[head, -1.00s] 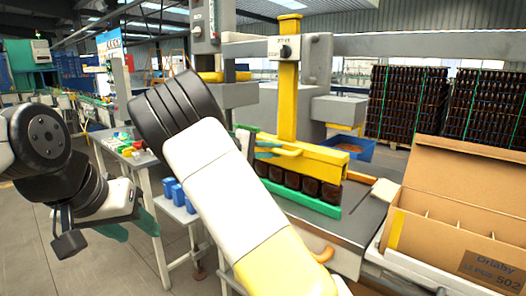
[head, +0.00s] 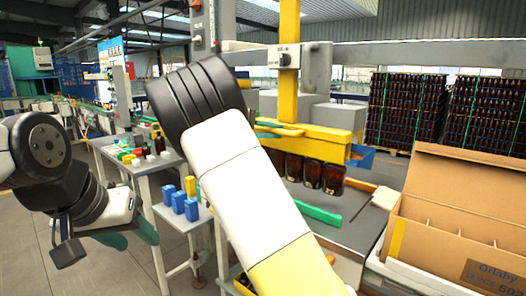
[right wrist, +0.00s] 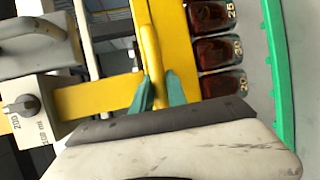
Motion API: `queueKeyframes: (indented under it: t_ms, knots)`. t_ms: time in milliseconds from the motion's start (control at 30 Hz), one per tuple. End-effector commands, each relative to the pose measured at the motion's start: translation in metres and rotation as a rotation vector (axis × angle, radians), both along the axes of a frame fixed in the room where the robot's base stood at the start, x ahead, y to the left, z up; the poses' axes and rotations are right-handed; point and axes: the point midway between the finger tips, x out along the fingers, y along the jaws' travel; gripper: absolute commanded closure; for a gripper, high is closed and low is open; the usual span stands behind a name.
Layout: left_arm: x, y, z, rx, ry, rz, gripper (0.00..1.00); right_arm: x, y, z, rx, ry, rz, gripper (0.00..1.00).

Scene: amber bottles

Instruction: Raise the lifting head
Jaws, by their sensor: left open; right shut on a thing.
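The yellow lifting head (head: 325,146) hangs from a yellow post (head: 289,75), with a row of amber bottles (head: 312,174) beneath it. The bottles hang clear of the green strip (head: 320,214) on the grey table. My right gripper (right wrist: 158,92) is shut on the yellow handle (right wrist: 152,50) of the head; in the head view its teal fingers (head: 272,130) show partly behind my right arm. In the right wrist view, numbered bottles (right wrist: 220,52) sit beside the yellow bar. My left gripper (head: 128,236) is open and empty at the lower left.
An open cardboard box (head: 425,235) with dividers stands at the right. A blue bin (head: 361,157) is behind the head. Blue blocks (head: 178,199) stand on a small side table at the left.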

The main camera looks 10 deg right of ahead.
Motion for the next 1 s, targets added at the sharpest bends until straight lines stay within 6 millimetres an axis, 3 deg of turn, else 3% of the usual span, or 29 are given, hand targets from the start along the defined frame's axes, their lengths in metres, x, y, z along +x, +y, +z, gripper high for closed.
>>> queueKeyframes:
  t_ms: [33, 200, 400, 867, 900, 1000]
  knots:
    - [0.000, 0.000, 0.000, 0.000, 0.000, 0.000, 0.53, 0.000, 0.000, 0.017, 0.001, -0.010, 0.001, 1.00]
    - [0.000, 0.000, 0.000, 0.000, 0.000, 0.000, 0.53, 0.000, 0.000, 0.055, 0.000, -0.009, 0.002, 1.00]
    - [0.000, 0.000, 0.000, 0.000, 0.000, 0.000, 0.53, 0.000, 0.000, 0.083, -0.001, -0.006, 0.001, 1.00]
    - [0.000, 0.000, 0.000, 0.000, 0.000, 0.000, 0.53, 0.000, 0.000, 0.094, -0.004, -0.008, 0.002, 1.00]
    - [0.000, 0.000, 0.000, 0.000, 0.000, 0.000, 0.53, 0.000, 0.000, 0.094, -0.004, -0.009, 0.002, 0.80]
    - [0.000, 0.000, 0.000, 0.000, 0.000, 0.000, 0.53, 0.000, 0.000, 0.094, -0.004, -0.008, 0.002, 0.60]
